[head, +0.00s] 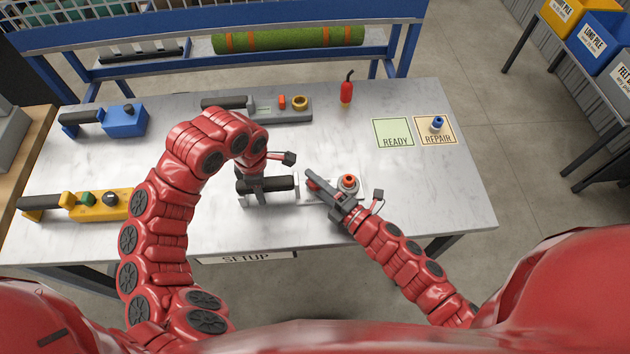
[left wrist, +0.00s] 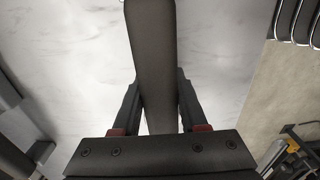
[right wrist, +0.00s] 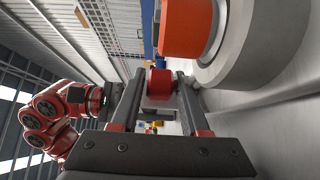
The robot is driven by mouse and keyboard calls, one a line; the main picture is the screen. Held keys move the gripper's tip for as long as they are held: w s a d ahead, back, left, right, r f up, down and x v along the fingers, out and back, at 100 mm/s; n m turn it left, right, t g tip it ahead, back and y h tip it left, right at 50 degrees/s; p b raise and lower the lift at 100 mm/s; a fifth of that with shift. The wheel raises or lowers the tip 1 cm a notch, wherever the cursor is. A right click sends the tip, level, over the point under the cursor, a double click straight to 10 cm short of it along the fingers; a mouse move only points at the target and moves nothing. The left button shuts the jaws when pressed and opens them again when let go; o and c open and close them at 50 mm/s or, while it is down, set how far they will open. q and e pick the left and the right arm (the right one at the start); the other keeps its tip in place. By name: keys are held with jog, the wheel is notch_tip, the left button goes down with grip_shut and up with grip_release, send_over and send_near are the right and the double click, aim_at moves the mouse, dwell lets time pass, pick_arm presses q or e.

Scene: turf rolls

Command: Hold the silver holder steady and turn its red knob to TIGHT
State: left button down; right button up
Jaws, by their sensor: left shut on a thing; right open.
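The silver holder (head: 334,185) lies at the front middle of the table, mostly under my grippers. My left gripper (head: 262,188) is shut on its dark handle (head: 284,183); the handle stands between the fingers in the left wrist view (left wrist: 152,55). A small red knob (right wrist: 160,84) shows in the right wrist view, in the gap between my right gripper's (right wrist: 160,92) fingers. These fingers are open around it; I cannot tell whether they touch it. A larger orange-red cap on a pale grey disc (right wrist: 235,60) is beside it. No TIGHT mark or knob pointer is readable.
A blue holder (head: 124,120), a yellow holder (head: 102,205) and a grey holder (head: 290,108) lie on the table. A red bottle (head: 346,93) stands at the back. READY (head: 393,133) and REPAIR (head: 448,139) mats are at right; a small blue item sits on REPAIR. The right front is clear.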

jog(key=shift+c, duration=0.2)
grip_shut()
jog(key=shift+h, duration=0.3)
jog(key=shift+s+a+m+t+h, duration=0.1)
jog(key=shift+m+t+h, duration=0.2)
jog(key=shift+m+t, duration=0.2)
jog(key=shift+m+t+h, duration=0.8)
jog(key=shift+m+h, duration=0.2)
jog(key=shift+h, duration=0.4)
jog(key=shift+o, duration=0.2)
grip_release()
